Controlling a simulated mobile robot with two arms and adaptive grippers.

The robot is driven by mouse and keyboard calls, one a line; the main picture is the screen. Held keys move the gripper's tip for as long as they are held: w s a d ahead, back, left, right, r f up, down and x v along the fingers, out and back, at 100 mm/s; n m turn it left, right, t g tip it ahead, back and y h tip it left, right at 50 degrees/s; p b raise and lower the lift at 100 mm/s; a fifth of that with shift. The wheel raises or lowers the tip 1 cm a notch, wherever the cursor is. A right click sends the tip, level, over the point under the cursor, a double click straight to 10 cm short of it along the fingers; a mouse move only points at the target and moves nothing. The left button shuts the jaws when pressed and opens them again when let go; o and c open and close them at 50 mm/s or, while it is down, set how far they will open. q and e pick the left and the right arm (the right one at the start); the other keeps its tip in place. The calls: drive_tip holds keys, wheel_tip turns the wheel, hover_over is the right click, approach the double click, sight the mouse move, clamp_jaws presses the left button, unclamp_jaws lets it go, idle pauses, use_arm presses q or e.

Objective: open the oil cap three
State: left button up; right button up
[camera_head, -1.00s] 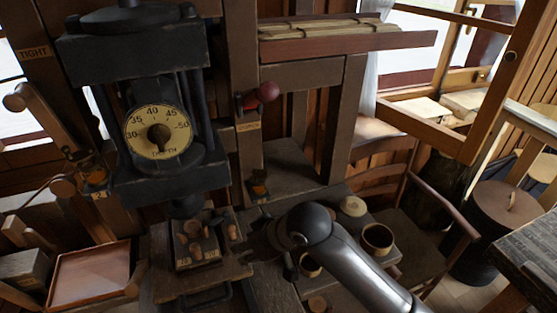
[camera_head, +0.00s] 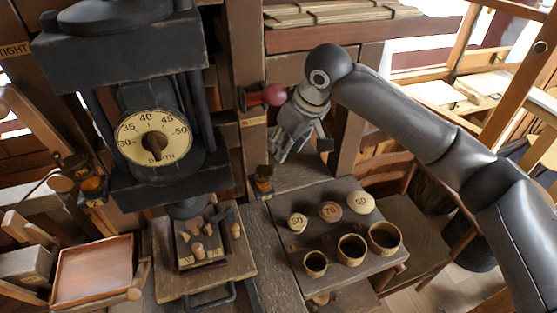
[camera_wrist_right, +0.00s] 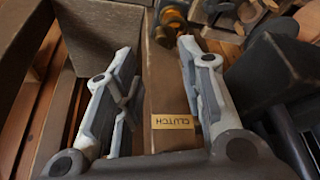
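A small amber oil cup with a dark cap (camera_head: 263,180) stands at the foot of the wooden post, right of the press. It also shows at the top of the right wrist view (camera_wrist_right: 172,20). Another amber cup with a dark cap (camera_head: 93,187) is on the press's left side. I cannot read a number three on either. My right gripper (camera_head: 290,150) is above and right of the post's cup, pointing down. In the right wrist view its fingers (camera_wrist_right: 157,55) are apart with nothing between them; the cup lies beyond the tips. My left gripper is out of view.
A red-knobbed lever (camera_head: 272,94) sits close to my right gripper, above a CLUTCH label (camera_wrist_right: 172,122). The press with its dial (camera_head: 153,138) stands left. A board (camera_head: 330,210) holds numbered discs and round cups. An empty tray (camera_head: 93,272) is front left.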

sight(274, 166)
drive_tip(key=p+x, duration=0.3)
drive_tip(key=x, duration=0.6)
drive_tip(key=shift+a+f, duration=0.1)
drive_tip(key=shift+f, duration=0.05)
drive_tip(key=shift+w+a+f+p, duration=0.2)
drive_tip(key=shift+f+p, duration=0.1)
drive_tip(key=shift+f, duration=0.3)
drive_tip(key=shift+c, duration=0.9)
clamp_jaws()
